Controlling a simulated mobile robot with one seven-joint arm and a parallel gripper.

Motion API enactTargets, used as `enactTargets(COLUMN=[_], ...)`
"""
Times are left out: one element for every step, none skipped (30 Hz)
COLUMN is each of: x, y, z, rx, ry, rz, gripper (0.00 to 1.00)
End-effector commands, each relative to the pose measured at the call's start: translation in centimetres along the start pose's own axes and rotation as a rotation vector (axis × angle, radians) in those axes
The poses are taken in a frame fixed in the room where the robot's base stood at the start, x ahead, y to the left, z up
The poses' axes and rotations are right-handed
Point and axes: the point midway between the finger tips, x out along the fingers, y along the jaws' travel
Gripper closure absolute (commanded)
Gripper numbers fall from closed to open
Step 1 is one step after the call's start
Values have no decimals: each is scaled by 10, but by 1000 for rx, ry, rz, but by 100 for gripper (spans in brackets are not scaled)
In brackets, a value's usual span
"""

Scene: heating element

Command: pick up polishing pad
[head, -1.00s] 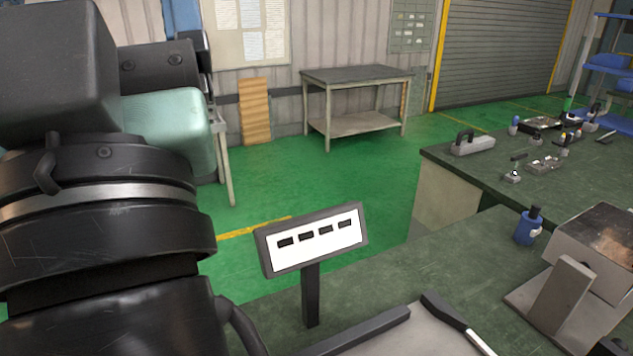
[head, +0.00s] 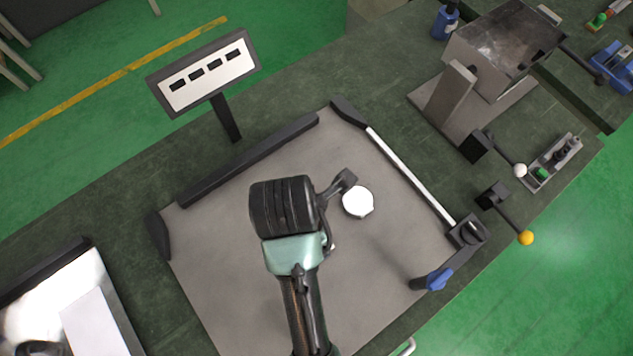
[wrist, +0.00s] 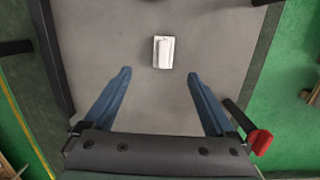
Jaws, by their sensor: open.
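A small white block-like piece, which looks like the polishing pad (wrist: 163,52), lies on the grey plate (wrist: 215,30). In the wrist view it is just beyond my fingertips and between their lines. My gripper (wrist: 158,73) is open and empty, with its two blue fingers wide apart and the pad not touched. In the head view, a white rounded piece that appears to be the same pad (head: 358,202) shows on the plate, right beside the dark end of my arm.
A dark rail (head: 250,160) and a light bar (head: 410,175) edge the plate. A sign on a post (head: 205,72) stands behind it. A metal box on a stand (head: 503,45) and levers with a yellow knob (head: 526,238) stand to the right. Much of the plate is bare.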

Motion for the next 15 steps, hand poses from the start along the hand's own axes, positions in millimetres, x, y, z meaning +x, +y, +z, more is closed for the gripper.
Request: enactTargets(x=[4, 7, 13, 18, 24, 32, 38, 44, 51, 56, 61, 66, 70, 73, 76], y=[-6, -8, -9, -10, -10, -11, -10, -10, -10, -10, -10, -10, -10, -10, -10], z=[-2, -2, -3, -3, -3, -4, -3, -3, -3, -4, -3, -3, -3, -4, -3], rx=[-21, -29, -34, -36, -36, -35, -35, -34, -34, -33, -33, -32, -32, -32, -32], ry=[7, 9, 12, 12, 13, 13, 13, 12, 12, 12, 11, 11, 11, 11, 10], rz=[-22, -29, -35, -36, -37, -37, -36, -35, -35, -34, -33, -32, -31, -31, -29], gripper=[10, 10, 10, 10, 10, 10, 10, 10, 10, 10, 10, 10, 10, 10, 10])
